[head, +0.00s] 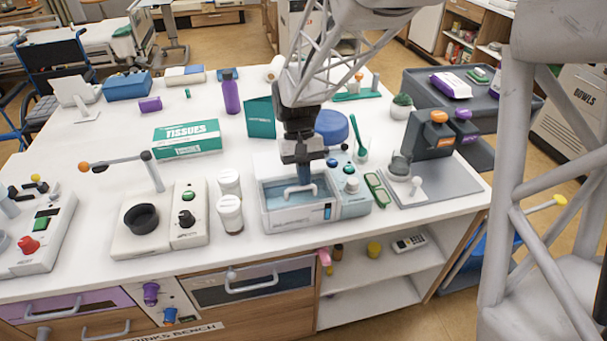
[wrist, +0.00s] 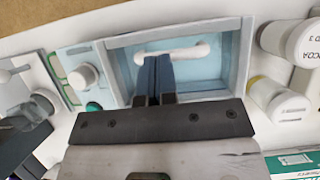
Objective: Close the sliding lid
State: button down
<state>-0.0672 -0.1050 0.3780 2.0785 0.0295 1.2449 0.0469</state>
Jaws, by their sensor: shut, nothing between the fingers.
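A pale grey box (head: 274,217) with a light blue inside stands near the front edge of the white counter. It also shows in the wrist view (wrist: 240,60). The lid's own edges are hard to make out. My gripper (head: 304,177) points down over the box, its blue fingers together and empty. In the wrist view the fingertips (wrist: 155,59) are right beside or touching the handle; I cannot tell which.
A control unit (head: 351,203) with a white knob and green button adjoins the box's right side. Two white jars (head: 230,214) stand close on its left. A green tissue box (head: 187,138) lies behind left. Green glasses (head: 377,189) and a grey tray (head: 430,189) are to the right.

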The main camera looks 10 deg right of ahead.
jog(key=shift+s+f, duration=0.2)
jog(key=shift+f, duration=0.1)
jog(key=shift+w+f, duration=0.2)
jog(key=shift+w, duration=0.5)
jog(key=w, duration=0.2)
jog(key=shift+w+f, duration=0.15)
jog(key=shift+w, duration=0.25)
jog(key=v, duration=1)
jog(key=shift+r, duration=0.2)
jog(key=shift+w, duration=0.15)
jog(key=w, duration=0.5)
jog(key=shift+w+d+f, duration=0.2)
jog(key=shift+d, duration=0.05)
